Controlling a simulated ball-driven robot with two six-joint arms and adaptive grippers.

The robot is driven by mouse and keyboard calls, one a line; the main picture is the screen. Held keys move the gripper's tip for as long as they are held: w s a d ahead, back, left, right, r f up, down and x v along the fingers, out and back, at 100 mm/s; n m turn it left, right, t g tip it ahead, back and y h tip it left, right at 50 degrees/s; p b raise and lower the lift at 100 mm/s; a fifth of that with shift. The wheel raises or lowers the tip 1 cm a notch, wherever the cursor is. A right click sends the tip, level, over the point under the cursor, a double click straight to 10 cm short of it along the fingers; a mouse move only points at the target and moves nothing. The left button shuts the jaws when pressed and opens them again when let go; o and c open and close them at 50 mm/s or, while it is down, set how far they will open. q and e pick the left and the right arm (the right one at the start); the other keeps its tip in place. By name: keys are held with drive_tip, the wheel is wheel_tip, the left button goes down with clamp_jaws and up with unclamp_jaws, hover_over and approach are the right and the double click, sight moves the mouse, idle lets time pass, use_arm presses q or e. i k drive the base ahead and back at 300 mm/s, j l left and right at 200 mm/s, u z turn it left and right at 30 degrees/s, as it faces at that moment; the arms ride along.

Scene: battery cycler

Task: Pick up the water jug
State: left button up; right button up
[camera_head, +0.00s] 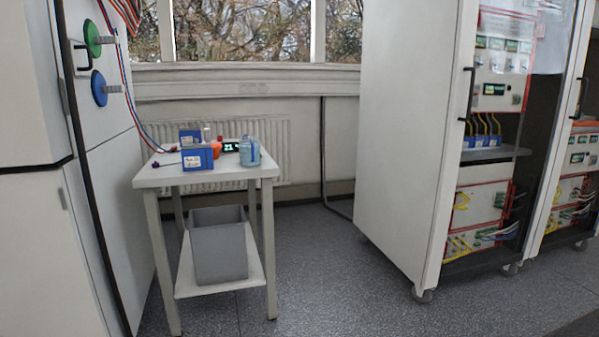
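The water jug (250,152) is a small translucent blue container. It stands upright near the right edge of the white table (160,178), beside a dark display. Neither of my grippers shows in the head view, and nothing touches the jug.
Blue battery boxes (197,158), an orange item (215,149) and a small display (230,147) share the tabletop. A grey bin (218,250) stands on the lower shelf. A tall cabinet (402,130) stands to the right. Grey floor (320,290) between table and cabinet is clear.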

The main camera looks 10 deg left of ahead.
sight(249, 145)
drive_tip(key=i+u, duration=0.2)
drive_tip(key=i, duration=0.2)
drive_tip(key=i+l+u, duration=0.25)
drive_tip(key=i, duration=0.2)
drive_tip(key=i+l+u, duration=0.2)
drive_tip(key=i, duration=0.2)
